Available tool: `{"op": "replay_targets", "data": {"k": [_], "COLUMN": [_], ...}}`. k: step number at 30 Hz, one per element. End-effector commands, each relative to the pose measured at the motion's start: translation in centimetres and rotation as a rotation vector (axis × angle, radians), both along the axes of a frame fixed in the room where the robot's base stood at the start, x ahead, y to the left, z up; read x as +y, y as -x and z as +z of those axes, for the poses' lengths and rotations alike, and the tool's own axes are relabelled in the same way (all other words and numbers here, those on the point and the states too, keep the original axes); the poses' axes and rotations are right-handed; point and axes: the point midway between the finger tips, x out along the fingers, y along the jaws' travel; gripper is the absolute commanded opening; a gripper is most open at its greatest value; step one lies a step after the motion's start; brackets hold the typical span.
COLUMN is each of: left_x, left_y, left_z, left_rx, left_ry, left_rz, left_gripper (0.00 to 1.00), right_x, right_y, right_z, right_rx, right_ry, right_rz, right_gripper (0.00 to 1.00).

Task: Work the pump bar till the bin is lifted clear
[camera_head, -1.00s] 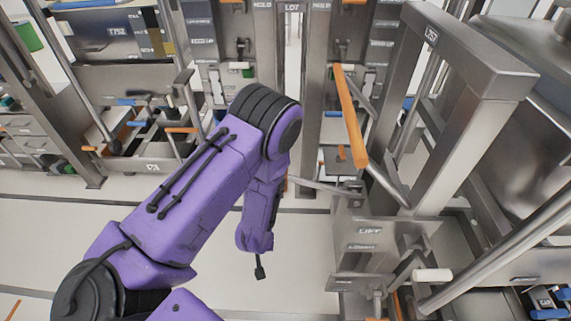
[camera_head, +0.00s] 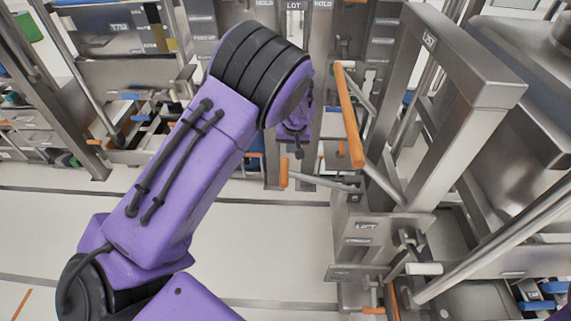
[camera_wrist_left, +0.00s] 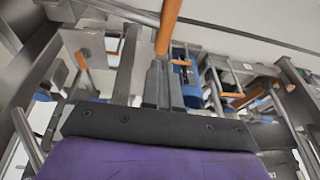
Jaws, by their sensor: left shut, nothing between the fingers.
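A steel stand marked LIFT (camera_head: 364,226) stands right of centre in the head view. A long orange bar (camera_head: 350,118) on steel struts rises above it, and a rod with a short orange grip (camera_head: 284,172) reaches left from it. I cannot tell for sure which is the pump bar. No bin can be made out clearly. My right gripper is out of view.
A heavy steel frame (camera_head: 465,65) stands to the right, with a slanted pipe (camera_head: 490,250) in front of it. Racks with handles and labels (camera_head: 120,60) line the back left. The pale floor (camera_head: 260,245) between is clear.

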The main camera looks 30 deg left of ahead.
Motion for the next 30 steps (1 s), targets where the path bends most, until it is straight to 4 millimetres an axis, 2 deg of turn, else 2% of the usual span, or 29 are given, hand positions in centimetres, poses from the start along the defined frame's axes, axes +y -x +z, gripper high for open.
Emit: {"op": "replay_targets", "data": {"k": [9, 15, 21, 30], "left_x": [1.5, 2.0, 2.2, 2.5], "left_y": [-1.4, -1.2, -1.1, -1.1], "left_z": [-6.8, -9.8, -11.0, -11.1], "left_rx": [0.003, 0.002, 0.000, -0.001], "left_ry": [0.001, -0.001, 0.000, 0.001], "left_rz": [0.000, -0.002, 0.000, -0.002], "left_gripper": [0.00, 0.00, 0.00, 0.00], "right_x": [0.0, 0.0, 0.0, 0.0], "right_y": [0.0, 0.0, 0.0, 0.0], "right_z": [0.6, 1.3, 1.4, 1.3], "right_rx": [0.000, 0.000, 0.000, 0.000], "right_ry": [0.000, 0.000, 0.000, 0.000], "right_rz": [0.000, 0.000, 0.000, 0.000], "right_gripper": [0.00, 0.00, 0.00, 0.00]}}
